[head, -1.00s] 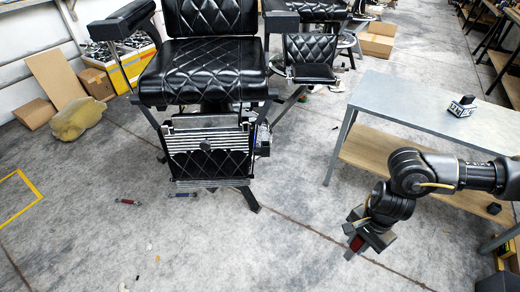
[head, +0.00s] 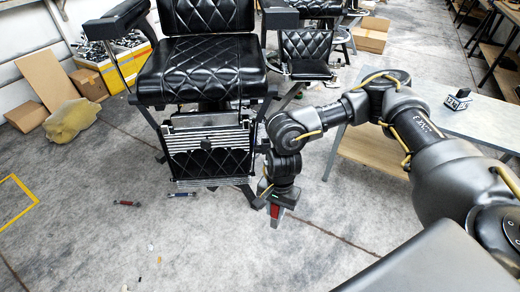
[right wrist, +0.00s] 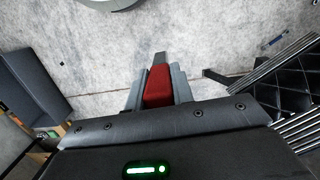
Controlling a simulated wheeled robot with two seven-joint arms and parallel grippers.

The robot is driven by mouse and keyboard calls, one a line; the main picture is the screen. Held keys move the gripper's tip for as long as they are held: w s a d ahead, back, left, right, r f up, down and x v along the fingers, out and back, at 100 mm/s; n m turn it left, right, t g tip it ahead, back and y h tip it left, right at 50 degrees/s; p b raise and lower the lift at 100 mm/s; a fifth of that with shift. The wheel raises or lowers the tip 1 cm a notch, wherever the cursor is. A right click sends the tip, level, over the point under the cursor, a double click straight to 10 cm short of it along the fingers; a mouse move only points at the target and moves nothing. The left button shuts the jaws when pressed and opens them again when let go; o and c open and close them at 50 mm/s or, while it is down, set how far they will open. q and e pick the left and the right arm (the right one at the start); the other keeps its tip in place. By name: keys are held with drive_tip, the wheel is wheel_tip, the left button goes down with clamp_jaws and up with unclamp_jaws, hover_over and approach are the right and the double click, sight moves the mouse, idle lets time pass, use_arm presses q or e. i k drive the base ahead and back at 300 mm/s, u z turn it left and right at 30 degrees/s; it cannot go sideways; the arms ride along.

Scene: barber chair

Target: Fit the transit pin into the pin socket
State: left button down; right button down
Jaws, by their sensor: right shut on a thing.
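My right gripper (head: 277,213) hangs pointing down over the floor, just right of the barber chair's footrest. It is shut on a red-bodied piece, which I take for the transit pin (head: 275,211). In the right wrist view, its red block (right wrist: 157,87) sits between the grey fingers, with a narrow grey end (right wrist: 160,59) beyond them. The black quilted barber chair (head: 202,72) stands left of the gripper. I cannot make out the pin socket in either view. My left gripper is not in view.
The slatted footrest (head: 207,141) and a chair foot are close to the gripper's left. A grey table (head: 488,118) with a small black-and-white object (head: 458,100) stands right. A red-marked tool (head: 127,203) and blue-marked tool (head: 181,194) lie on open floor.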

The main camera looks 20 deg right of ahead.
sight(219, 167)
drive_tip(key=i, duration=0.95)
